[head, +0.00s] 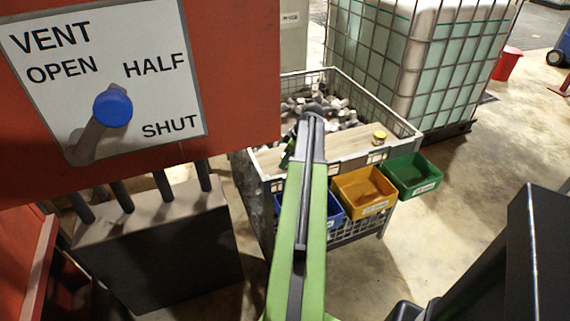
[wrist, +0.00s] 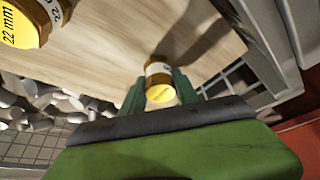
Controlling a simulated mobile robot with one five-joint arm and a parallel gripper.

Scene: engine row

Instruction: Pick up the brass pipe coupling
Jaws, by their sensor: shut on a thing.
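In the wrist view, my gripper (wrist: 160,86) has its two green fingers shut on a brass pipe coupling (wrist: 158,70), a short cylinder with a yellow end face and a pale label band. The print on its end is too small to read. A second, similar brass coupling (wrist: 30,22), marked "22 mm", stands apart at the top left; in the head view a brass coupling (head: 379,137) sits on the wooden board. In the head view my gripper (head: 287,158) is mostly behind my arm, and the held coupling is hidden. I cannot tell whether the held coupling touches the board.
The board (head: 345,150) lies in a wire-mesh crate (head: 405,132) with grey metal fittings (head: 345,113) behind it. Blue (head: 335,209), orange (head: 364,190) and green (head: 412,176) bins hang on its front. A red panel (head: 235,70) with a blue-knobbed lever (head: 112,108) stands close at left.

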